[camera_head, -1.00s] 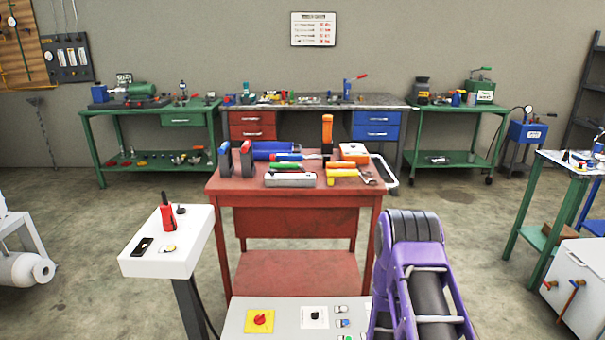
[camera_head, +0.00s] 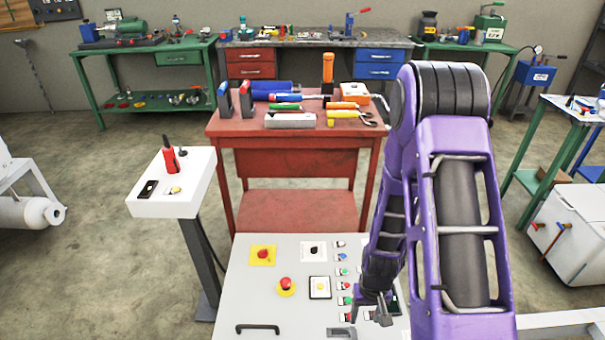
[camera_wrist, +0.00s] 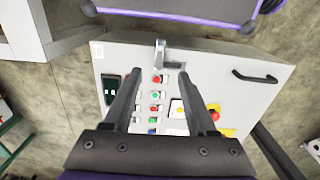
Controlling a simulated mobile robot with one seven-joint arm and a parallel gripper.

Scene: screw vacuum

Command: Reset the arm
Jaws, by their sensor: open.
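My purple arm reaches down on the right of the head view, and my gripper (camera_head: 376,310) hangs over the right part of a white control panel (camera_head: 240,305). In the wrist view my gripper (camera_wrist: 165,95) has its two fingers spread apart with nothing between them. Beyond the fingers lies the control panel (camera_wrist: 240,100), with rows of small red, green and white buttons (camera_wrist: 155,95). A grey latch-like part (camera_wrist: 161,55) sits near the panel's edge.
The panel also has a red emergency button (camera_head: 286,284) and a black handle (camera_head: 257,328). A red table (camera_head: 230,127) with several tools stands behind it. A white pedestal (camera_head: 190,200) is at left, a white cabinet (camera_head: 575,235) at right. Grey floor lies between.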

